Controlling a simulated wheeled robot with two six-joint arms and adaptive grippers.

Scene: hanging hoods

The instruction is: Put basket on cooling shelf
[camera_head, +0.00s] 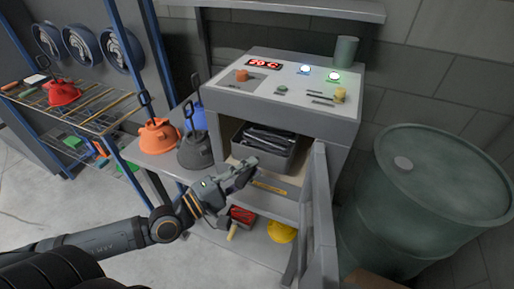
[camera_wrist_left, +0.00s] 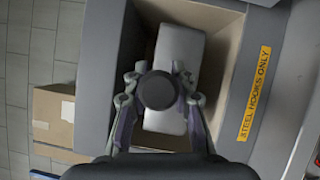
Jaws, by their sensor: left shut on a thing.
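The dark grey basket (camera_head: 289,157) sits inside the open chamber of a grey oven (camera_head: 340,128), with dark metal pieces in it. My left gripper (camera_head: 250,166) is at the basket's front edge and shut on it. In the left wrist view, the fingers (camera_wrist_left: 158,92) close around a dark round part, with a light grey surface (camera_wrist_left: 178,55) behind it. The grip point itself is partly hidden. A slatted wire rack (camera_head: 95,117) at the left looks like the cooling shelf; a red hood (camera_head: 63,93) lies on it. My right gripper is not in view.
The oven door (camera_head: 320,220) stands open at the right of the chamber. Orange (camera_head: 159,137) and dark grey hoods (camera_head: 195,152) stand on a side table left of the oven. A green barrel (camera_head: 430,205) stands at the right. A yellow label (camera_wrist_left: 255,93) reads "STEEL HOOKS ONLY".

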